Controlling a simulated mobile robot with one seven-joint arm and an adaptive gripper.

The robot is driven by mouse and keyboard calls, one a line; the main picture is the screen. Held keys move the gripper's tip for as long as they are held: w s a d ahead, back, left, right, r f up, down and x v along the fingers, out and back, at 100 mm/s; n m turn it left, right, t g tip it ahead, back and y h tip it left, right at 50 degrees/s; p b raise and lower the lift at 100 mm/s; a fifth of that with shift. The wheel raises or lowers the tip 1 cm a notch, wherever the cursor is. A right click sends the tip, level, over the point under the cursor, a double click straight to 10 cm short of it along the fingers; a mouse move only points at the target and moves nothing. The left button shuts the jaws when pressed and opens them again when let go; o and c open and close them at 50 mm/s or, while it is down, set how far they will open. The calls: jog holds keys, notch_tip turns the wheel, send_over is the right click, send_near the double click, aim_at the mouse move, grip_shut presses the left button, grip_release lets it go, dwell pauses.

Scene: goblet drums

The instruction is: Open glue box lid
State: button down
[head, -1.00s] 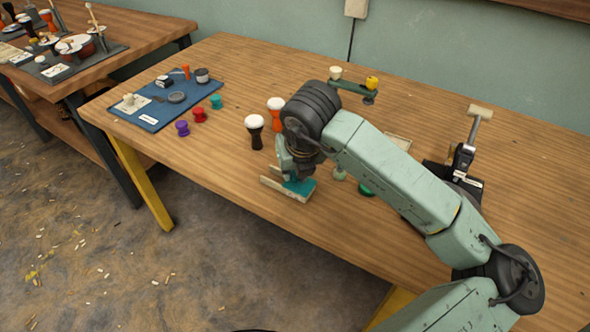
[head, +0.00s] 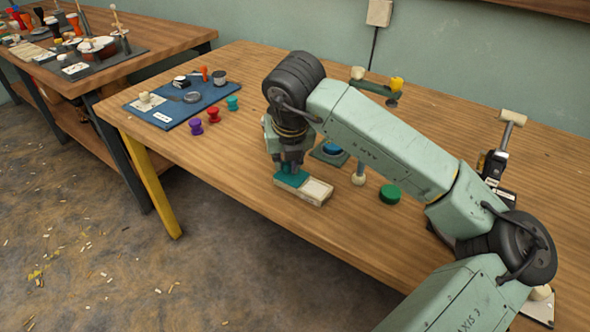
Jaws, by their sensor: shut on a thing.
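The glue box appears to be the small cream box (head: 317,192) with a teal piece that looks like its lid (head: 291,179), near the front edge of the wooden table. The teal piece covers the left part of the box, and the cream part shows to the right. My gripper (head: 290,168) points down over the teal piece and is shut on it. The fingertips are small and partly hidden, so the exact grip is unclear. I cannot tell whether the box is open inside.
A green round piece (head: 390,194), a pale-topped peg (head: 358,175) and a blue disc on a base (head: 332,149) stand right of the gripper. The table's front left is bare.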

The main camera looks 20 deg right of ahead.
jog(key=c, duration=1.5)
grip_release()
jog(key=shift+r, duration=0.1)
jog(key=v, duration=1.1)
jog(key=shift+s+r, duration=0.15)
jog(key=shift+r, duration=0.25)
